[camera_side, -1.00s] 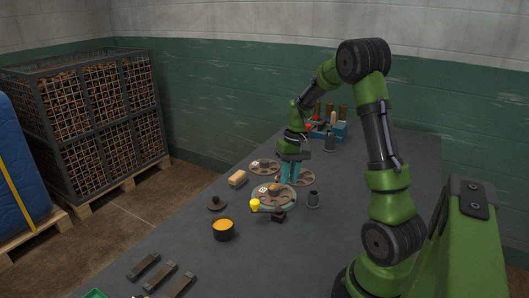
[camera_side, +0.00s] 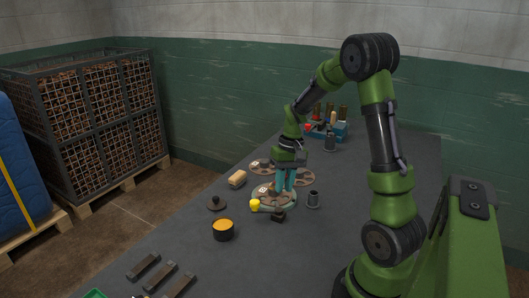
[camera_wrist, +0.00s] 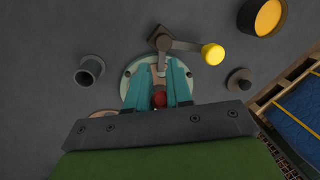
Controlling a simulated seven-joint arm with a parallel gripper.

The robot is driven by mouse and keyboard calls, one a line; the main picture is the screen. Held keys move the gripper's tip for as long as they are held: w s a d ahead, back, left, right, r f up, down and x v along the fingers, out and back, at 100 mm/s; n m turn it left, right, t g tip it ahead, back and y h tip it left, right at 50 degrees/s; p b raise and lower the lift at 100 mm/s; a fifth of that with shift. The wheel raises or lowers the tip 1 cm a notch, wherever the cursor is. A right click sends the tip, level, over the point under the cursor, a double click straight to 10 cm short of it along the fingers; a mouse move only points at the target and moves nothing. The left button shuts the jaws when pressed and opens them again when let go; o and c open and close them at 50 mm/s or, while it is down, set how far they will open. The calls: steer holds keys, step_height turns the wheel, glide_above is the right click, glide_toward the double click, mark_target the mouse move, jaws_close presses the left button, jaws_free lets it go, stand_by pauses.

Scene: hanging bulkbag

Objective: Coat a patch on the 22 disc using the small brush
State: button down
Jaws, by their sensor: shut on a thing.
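My gripper (camera_side: 285,188) has teal fingers and points down over a brown disc (camera_side: 265,189) on a pale green round plate. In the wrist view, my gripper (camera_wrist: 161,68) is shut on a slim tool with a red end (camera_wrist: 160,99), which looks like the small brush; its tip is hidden. The fingers cover most of this disc and of the green plate (camera_wrist: 128,86). I cannot tell whether the brush touches the disc. Two more brown discs, one at the left (camera_side: 260,166) and one at the right (camera_side: 304,179), lie behind. Their numbers are too small to read.
A clamp with a yellow knob (camera_side: 255,204) stands at the plate's front. A blue rack (camera_side: 341,131) is at the back.

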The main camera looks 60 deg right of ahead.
steer(key=shift+a, duration=0.65)
steer(key=shift+r, duration=0.1)
steer(key=shift+d, duration=0.15)
steer(key=d, duration=0.5)
steer(key=shift+d, duration=0.15)
steer(key=shift+r, duration=2.95)
